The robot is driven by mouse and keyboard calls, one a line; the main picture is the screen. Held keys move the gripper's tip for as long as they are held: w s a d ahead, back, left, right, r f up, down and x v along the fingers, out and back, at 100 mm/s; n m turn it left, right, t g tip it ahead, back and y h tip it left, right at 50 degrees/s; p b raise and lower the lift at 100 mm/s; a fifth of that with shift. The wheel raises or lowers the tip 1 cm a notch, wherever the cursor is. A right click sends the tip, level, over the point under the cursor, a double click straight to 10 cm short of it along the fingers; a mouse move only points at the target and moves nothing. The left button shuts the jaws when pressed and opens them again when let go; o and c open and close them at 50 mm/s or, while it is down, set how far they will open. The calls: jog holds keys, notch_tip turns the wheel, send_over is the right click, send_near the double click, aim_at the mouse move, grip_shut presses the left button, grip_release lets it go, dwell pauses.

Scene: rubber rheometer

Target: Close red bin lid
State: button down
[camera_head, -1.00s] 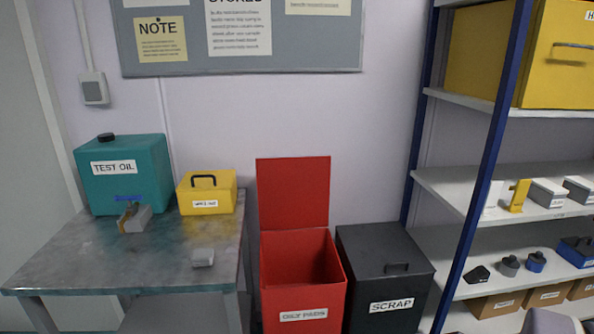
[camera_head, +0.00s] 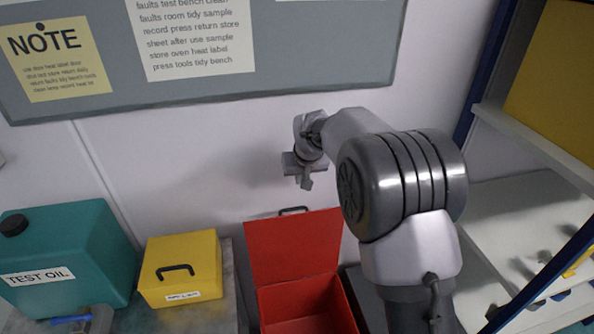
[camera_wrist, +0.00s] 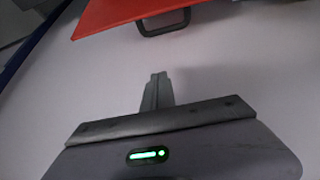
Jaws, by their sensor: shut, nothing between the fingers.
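The red bin (camera_head: 303,312) stands against the wall with its red lid (camera_head: 292,247) raised upright behind the opening. A dark handle (camera_head: 293,210) shows at the lid's top edge. My gripper (camera_head: 307,184) is in front of the wall, above the lid and apart from it. In the wrist view my gripper (camera_wrist: 157,77) is shut and empty, pointing at the bare wall. There the red lid (camera_wrist: 150,14) and its dark handle (camera_wrist: 165,24) show at the top edge. The bin's lower front and label are out of view.
A yellow box (camera_head: 182,270) and a teal test oil container (camera_head: 65,258) stand on the bench to the left. Shelves (camera_head: 540,215) with a blue post stand at the right. A notice board (camera_head: 200,80) hangs above. The wall left of my gripper is clear.

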jog(key=x, duration=0.6)
jog(key=b+x, duration=0.1)
jog(key=x, duration=0.2)
jog(key=shift+s+d+f, duration=0.15)
jog(key=shift+s+f, duration=0.05)
jog(key=shift+s, duration=0.15)
jog(key=s, duration=0.1)
jog(key=s+d, duration=0.1)
jog(key=s, duration=0.1)
jog(key=shift+s+f+b, duration=0.15)
jog(key=shift+s+b, duration=0.15)
jog(key=shift+b, duration=0.05)
